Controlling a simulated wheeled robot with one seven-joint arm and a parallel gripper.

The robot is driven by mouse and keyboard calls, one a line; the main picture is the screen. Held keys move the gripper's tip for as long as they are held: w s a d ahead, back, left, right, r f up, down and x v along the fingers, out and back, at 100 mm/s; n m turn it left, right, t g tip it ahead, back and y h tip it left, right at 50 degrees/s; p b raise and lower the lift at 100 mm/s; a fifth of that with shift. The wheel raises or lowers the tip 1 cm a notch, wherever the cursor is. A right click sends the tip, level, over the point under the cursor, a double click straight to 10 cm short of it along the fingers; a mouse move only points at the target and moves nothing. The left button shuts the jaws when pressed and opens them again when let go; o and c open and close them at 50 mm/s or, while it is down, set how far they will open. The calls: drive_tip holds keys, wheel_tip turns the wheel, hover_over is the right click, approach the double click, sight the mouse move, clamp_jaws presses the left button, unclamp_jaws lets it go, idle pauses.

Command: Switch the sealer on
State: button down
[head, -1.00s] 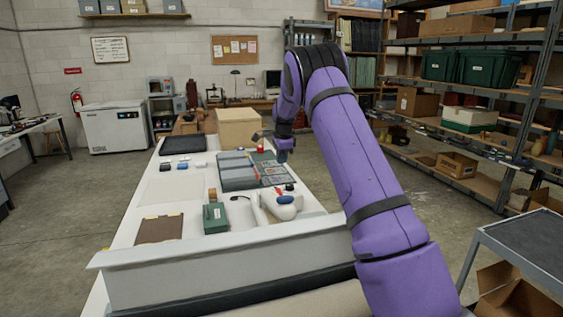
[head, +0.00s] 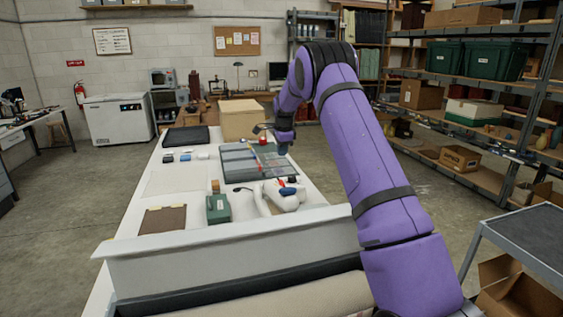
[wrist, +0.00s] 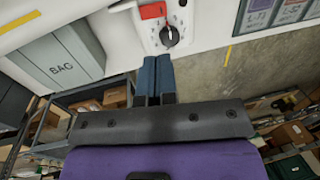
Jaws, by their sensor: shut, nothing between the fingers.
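In the wrist view, a white panel, which looks like the sealer's, carries a round dial (wrist: 170,37) with a dark pointer and marks around it. A red switch-like part (wrist: 152,10) sits just above the dial. My gripper (wrist: 157,60) has blue fingers, shut together and empty. Their tips lie just below the dial in the picture; whether they touch the panel I cannot tell. In the head view my gripper (head: 284,149) hangs over the far right part of the table, beside a small red part (head: 262,141). The sealer's full body is not clear there.
The white table (head: 160,205) holds grey-green trays (head: 240,172), a green box (head: 218,208), a cardboard box (head: 240,122) and a white device (head: 283,197). Loaded shelves (head: 470,85) stand right, beyond open floor.

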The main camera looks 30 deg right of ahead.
drive_tip(key=f, duration=0.4)
drive_tip(key=w+f, duration=0.1)
drive_tip(key=f, duration=0.3)
drive_tip(key=w+f, duration=0.1)
drive_tip(key=f, duration=0.3)
drive_tip(key=shift+d+f, duration=0.3)
drive_tip(key=shift+w+f, duration=0.2)
drive_tip(key=shift+f, duration=0.15)
drive_tip(key=shift+s, duration=0.15)
drive_tip(key=shift+s+a, duration=0.25)
drive_tip(key=shift+s, duration=0.45)
drive_tip(key=shift+r, duration=0.1)
wheel_tip(320, 180, up, 11)
drive_tip(key=s, duration=0.1)
drive_tip(key=shift+s+a, duration=0.25)
drive_tip(key=shift+s, duration=0.1)
